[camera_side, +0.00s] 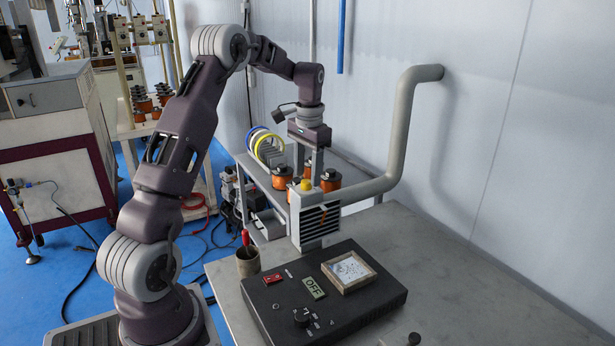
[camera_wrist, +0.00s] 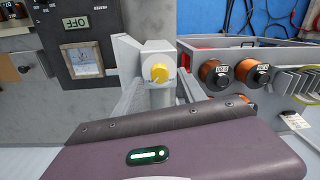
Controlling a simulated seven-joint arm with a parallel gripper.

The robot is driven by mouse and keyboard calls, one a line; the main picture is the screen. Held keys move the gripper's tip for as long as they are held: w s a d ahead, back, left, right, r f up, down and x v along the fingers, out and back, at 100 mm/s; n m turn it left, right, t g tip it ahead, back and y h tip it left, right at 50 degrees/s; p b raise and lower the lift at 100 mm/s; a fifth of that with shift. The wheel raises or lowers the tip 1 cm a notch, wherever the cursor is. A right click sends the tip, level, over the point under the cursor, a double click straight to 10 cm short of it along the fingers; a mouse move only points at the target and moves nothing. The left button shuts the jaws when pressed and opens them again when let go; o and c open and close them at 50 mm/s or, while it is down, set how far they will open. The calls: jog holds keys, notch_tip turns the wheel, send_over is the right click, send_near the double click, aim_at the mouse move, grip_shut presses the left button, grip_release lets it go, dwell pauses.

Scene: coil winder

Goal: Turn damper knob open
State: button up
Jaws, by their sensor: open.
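The damper knob is the small yellow knob (camera_side: 307,184) on top of a grey vented box (camera_side: 319,222) that joins a grey wall pipe. In the wrist view the yellow knob (camera_wrist: 160,73) sits on a pale round plate with small marks around it. My gripper (camera_side: 308,177) points down over the box, with its two fingers apart just above or around the knob. I cannot tell whether they touch it.
The grey pipe (camera_side: 400,140) bends up beside the box. A black control panel (camera_side: 285,318) with an OFF display and a framed meter (camera_side: 348,271) lies in front. A cup (camera_side: 248,263) stands to the left. Orange coils (camera_wrist: 213,73) sit behind on a shelf. The table's right side is mostly clear.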

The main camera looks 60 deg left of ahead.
aim_at(309, 182)
notch_tip(309, 182, up, 5)
jog(key=shift+d+r, duration=0.15)
jog(key=shift+r, duration=0.05)
jog(key=shift+d+r, duration=0.15)
jog(key=s+d+r+t, duration=0.1)
jog(key=s+d+r, duration=0.2)
jog(key=d, duration=0.3)
jog(key=s+d+r+m+t, duration=0.1)
jog(key=s+d+r, duration=0.25)
jog(key=d, duration=0.35)
jog(key=s+d+r+t, duration=0.1)
jog(key=s+d+r, duration=0.25)
jog(key=d, duration=0.25)
jog(key=s+d+f+t, duration=0.1)
jog(key=s+d+f, duration=0.1)
jog(key=s, duration=0.3)
jog(key=s+d+f, duration=0.1)
jog(key=s+d, duration=0.3)
jog(key=s, duration=0.1)
jog(key=s+d+f+m+t, duration=0.1)
jog(key=s+d+f, duration=0.1)
jog(key=s, duration=0.3)
jog(key=shift+d+f+t+h, duration=0.3)
jog(key=shift+d+f, duration=0.05)
jog(key=shift+d, duration=0.1)
